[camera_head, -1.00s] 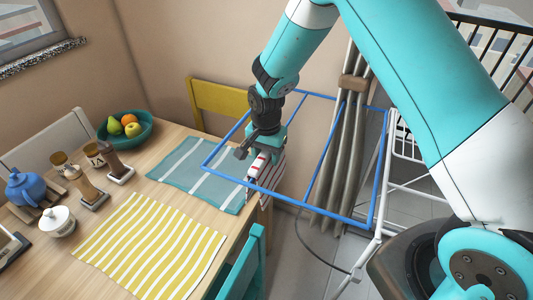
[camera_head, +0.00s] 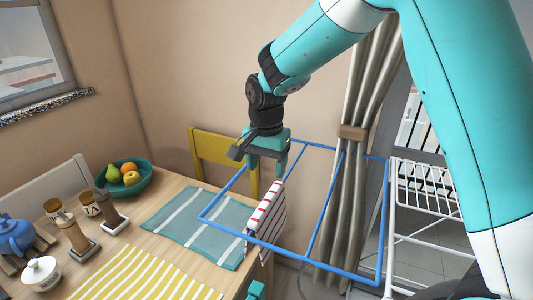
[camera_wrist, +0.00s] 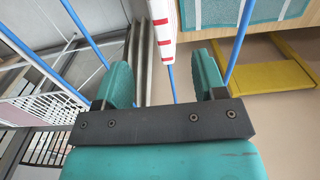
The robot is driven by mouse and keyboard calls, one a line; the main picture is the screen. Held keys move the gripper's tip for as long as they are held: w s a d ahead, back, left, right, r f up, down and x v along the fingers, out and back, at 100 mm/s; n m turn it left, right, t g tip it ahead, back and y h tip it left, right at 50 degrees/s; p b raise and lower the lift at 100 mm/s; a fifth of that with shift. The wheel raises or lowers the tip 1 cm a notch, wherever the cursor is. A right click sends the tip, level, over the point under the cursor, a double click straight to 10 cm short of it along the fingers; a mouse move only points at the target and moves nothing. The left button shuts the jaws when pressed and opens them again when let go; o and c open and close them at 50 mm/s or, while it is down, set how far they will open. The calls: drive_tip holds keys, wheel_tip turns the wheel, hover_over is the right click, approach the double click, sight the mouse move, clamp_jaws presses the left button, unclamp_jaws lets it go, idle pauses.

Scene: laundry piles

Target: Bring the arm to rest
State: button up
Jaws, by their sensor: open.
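My gripper (camera_head: 268,160) is open and empty in the head view, above the blue-railed drying rack (camera_head: 329,213). A white cloth with red stripes (camera_head: 267,209) hangs over a rail of the rack just below the gripper, apart from the fingers. In the wrist view my gripper (camera_wrist: 165,80) shows two teal fingers spread wide with nothing between them. The striped cloth (camera_wrist: 163,25) is beyond the fingertips there, beside a blue rail (camera_wrist: 171,80).
A wooden table (camera_head: 175,193) on the left holds a teal striped mat (camera_head: 203,222), a yellow striped mat (camera_head: 140,275), a fruit bowl (camera_head: 135,180) and a blue teapot (camera_head: 14,236). A yellow chair (camera_head: 222,150) stands behind the rack. A curtain (camera_head: 352,185) hangs close behind the rack's right part.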

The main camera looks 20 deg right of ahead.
drive_tip(key=s+a+r+n+y, duration=0.2)
drive_tip(key=s+r+n, duration=0.5)
drive_tip(key=s+r, duration=0.3)
drive_tip(key=s+a+n+y, duration=0.2)
drive_tip(key=s+n, duration=0.7)
drive_tip(key=s, duration=0.8)
drive_tip(key=shift+a, duration=0.2)
drive_tip(key=shift+f, duration=0.1)
drive_tip(key=shift+c, duration=0.4)
